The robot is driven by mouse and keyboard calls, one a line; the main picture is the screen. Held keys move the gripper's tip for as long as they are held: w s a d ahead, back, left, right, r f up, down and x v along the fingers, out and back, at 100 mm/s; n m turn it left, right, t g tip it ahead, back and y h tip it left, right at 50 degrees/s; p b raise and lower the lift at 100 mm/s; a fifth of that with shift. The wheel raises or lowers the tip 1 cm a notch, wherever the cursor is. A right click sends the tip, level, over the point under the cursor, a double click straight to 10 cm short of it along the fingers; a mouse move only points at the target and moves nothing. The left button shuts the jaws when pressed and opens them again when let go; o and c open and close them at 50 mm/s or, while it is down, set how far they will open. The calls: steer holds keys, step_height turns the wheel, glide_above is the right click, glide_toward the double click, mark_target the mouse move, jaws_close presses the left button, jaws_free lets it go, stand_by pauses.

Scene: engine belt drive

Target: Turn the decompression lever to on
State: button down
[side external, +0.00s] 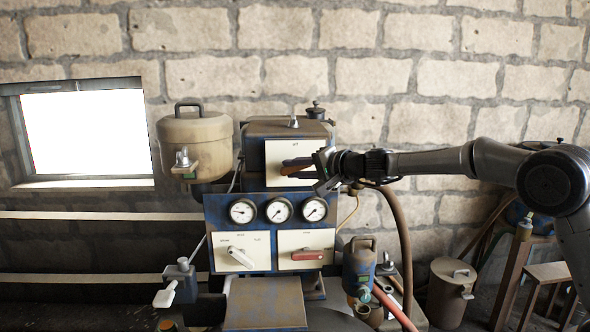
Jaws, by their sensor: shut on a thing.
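The decompression lever appears to be the orange-brown handle (296,167) in front of the upper white plate (279,151) on the engine. It lies roughly level across the right part of the plate. My gripper (316,169) reaches in from the right and is shut on the lever at its right end. The fingers and dark gripper body hide that end and the lever's pivot. The small lettering on the plate is too small to read.
Below is a blue panel with three gauges (279,210), a white lever (241,257) and a red lever (307,255). A beige tank (194,141) stands left. A brown hose (401,240) hangs below my arm. An oil can (359,268) stands lower right.

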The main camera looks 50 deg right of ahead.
steer(key=shift+t, duration=0.3)
steer(key=shift+r+m+t+y, duration=0.1)
steer(key=shift+m+t+y, duration=0.2)
steer(key=shift+m+t, duration=0.85)
steer(key=c, duration=0.7)
jaws_free()
steer(key=s, duration=1.3)
steer(key=shift+s, duration=0.4)
